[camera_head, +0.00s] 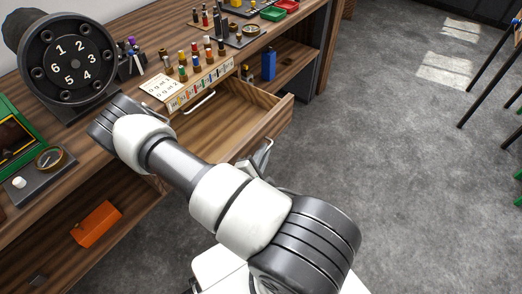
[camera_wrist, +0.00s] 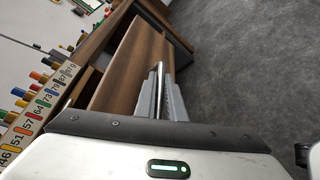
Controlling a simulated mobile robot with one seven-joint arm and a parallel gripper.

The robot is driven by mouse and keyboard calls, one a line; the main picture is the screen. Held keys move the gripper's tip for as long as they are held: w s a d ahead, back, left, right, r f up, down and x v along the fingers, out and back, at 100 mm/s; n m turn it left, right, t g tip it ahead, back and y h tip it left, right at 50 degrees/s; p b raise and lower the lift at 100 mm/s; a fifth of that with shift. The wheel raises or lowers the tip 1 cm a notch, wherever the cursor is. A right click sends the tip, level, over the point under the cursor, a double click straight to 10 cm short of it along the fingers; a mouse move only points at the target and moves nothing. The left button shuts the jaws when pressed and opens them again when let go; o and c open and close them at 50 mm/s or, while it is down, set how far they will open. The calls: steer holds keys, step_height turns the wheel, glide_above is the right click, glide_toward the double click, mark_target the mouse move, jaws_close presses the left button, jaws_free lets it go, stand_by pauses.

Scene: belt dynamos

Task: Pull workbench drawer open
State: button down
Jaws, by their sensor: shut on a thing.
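The wooden workbench drawer (camera_head: 216,130) stands pulled out from under the workbench top in the head view, and its inside looks empty. The drawer's front panel (camera_wrist: 127,62) fills the middle of the wrist view. My gripper (camera_wrist: 161,92) is at the outer face of that front, with its grey fingers closed around a thin metal handle (camera_wrist: 160,72). In the head view my gripper (camera_head: 262,153) shows only in part beside the drawer front, and my arm hides much of the rest.
The workbench top carries a numbered dial machine (camera_head: 68,62), a numbered rack (camera_head: 200,84) and small coloured parts. A second silver handle (camera_head: 199,103) sits below the rack. An orange box (camera_head: 96,223) and blue bottle (camera_head: 268,64) stand on lower shelves.

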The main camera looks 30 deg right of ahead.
steer(key=c, duration=2.1)
jaws_free()
steer(key=p+v, duration=0.1)
steer(key=v, duration=1.6)
steer(key=shift+s+a+r, duration=0.1)
steer(key=shift+s+r, duration=0.05)
